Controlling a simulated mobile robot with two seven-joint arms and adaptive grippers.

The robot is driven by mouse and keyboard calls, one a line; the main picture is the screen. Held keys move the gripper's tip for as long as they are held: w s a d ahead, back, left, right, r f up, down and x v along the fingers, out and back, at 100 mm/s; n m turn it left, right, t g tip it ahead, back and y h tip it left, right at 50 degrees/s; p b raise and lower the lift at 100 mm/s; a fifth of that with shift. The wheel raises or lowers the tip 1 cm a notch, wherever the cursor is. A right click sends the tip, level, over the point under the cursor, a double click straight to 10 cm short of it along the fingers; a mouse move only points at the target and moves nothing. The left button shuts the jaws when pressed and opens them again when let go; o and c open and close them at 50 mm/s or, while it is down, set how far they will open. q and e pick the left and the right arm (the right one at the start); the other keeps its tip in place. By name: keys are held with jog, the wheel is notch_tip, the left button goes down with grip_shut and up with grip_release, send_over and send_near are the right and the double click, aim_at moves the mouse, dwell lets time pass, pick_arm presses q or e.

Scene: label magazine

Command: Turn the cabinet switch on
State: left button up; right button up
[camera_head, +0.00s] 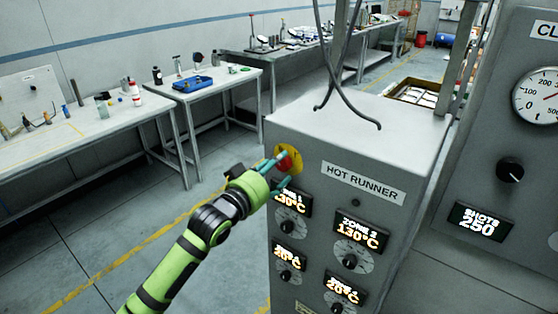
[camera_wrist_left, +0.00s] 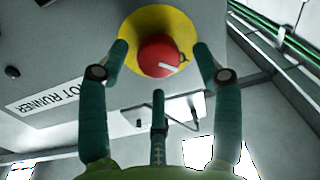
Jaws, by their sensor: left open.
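The switch is a red round knob (camera_head: 284,160) on a yellow disc (camera_head: 297,157), at the upper left of the grey "HOT RUNNER" cabinet (camera_head: 358,148). The knob also shows in the left wrist view (camera_wrist_left: 158,55), with a short white mark lying slantwise on its face. My left gripper (camera_head: 281,171) is at the knob, open. In the left wrist view, its teal fingertips (camera_wrist_left: 160,52) lie on either side of the knob, with a visible gap on each side. The fingers hide part of the disc. My right gripper is out of view.
Below the knob are lit temperature displays (camera_head: 361,233) and small black dials (camera_head: 350,261). Black cables (camera_head: 347,98) hang over the cabinet top. Another panel (camera_head: 490,140) with a gauge stands at right. Workbenches (camera_head: 80,137) stand behind; the floor left of the cabinet is clear.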

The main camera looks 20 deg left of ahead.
pick_arm(q)
jog(key=shift+x, duration=1.05)
jog(key=c, duration=1.1)
